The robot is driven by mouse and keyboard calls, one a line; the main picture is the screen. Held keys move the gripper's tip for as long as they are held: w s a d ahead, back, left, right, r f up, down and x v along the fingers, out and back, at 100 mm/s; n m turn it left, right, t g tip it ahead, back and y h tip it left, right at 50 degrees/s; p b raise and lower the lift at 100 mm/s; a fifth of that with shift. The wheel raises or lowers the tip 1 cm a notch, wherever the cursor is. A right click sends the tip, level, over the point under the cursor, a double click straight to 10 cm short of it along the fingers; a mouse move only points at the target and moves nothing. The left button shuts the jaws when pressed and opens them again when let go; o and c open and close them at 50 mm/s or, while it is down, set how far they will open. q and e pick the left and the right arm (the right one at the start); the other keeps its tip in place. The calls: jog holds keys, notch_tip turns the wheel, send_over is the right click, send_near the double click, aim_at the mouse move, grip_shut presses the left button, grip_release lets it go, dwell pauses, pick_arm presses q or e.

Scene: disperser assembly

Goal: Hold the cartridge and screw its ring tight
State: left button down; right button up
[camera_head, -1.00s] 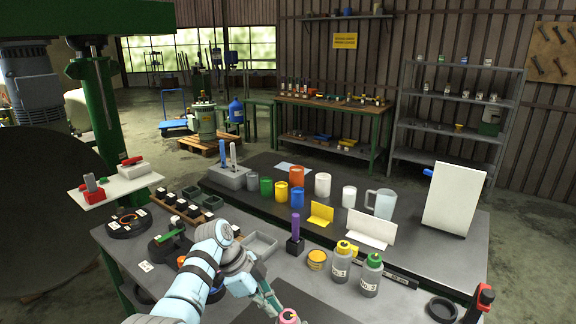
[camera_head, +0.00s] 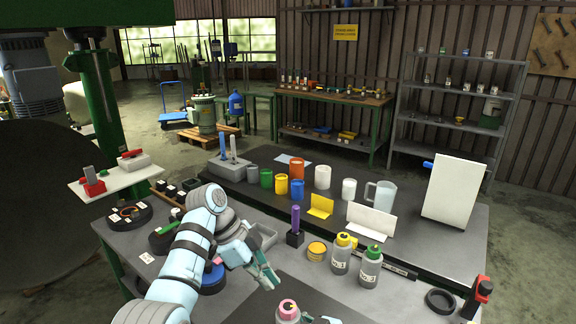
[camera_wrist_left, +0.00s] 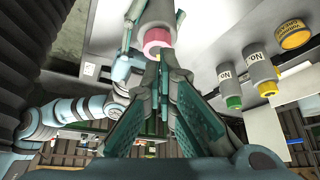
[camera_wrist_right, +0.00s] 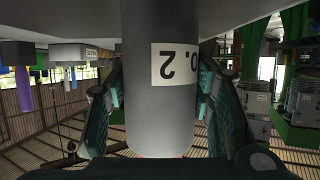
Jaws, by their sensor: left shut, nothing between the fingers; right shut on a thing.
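The cartridge is a grey cylinder with a white label and a pink ring on its end. In the head view, the pink ring (camera_head: 288,305) shows at the bottom edge and most of the cartridge is cut off. My right gripper (camera_wrist_right: 160,78) is shut on the cartridge (camera_wrist_right: 140,30), its fingers on either side of the body. My left gripper (camera_head: 272,282) is shut and empty, up and to the left of the ring. In the left wrist view, its closed fingertips (camera_wrist_left: 165,62) point at the pink ring (camera_wrist_left: 158,40); I cannot tell whether they touch.
Two labelled bottles, yellow-capped (camera_head: 342,254) and green-capped (camera_head: 370,266), stand right of my left gripper. A yellow tin (camera_head: 316,251) and a purple-handled tool (camera_head: 295,225) stand behind. A black ring (camera_head: 440,301) lies at the right. The dark mat between is bare.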

aim_at(279, 313)
pick_arm(q)
jog(key=f, duration=0.4)
jog(key=s+f, duration=0.1)
jog(key=f, duration=0.1)
jog(key=shift+f, duration=0.2)
jog(key=shift+d, duration=0.25)
dwell(0.4)
jog(key=shift+w, duration=0.55)
dwell(0.4)
jog(key=shift+w, duration=0.1)
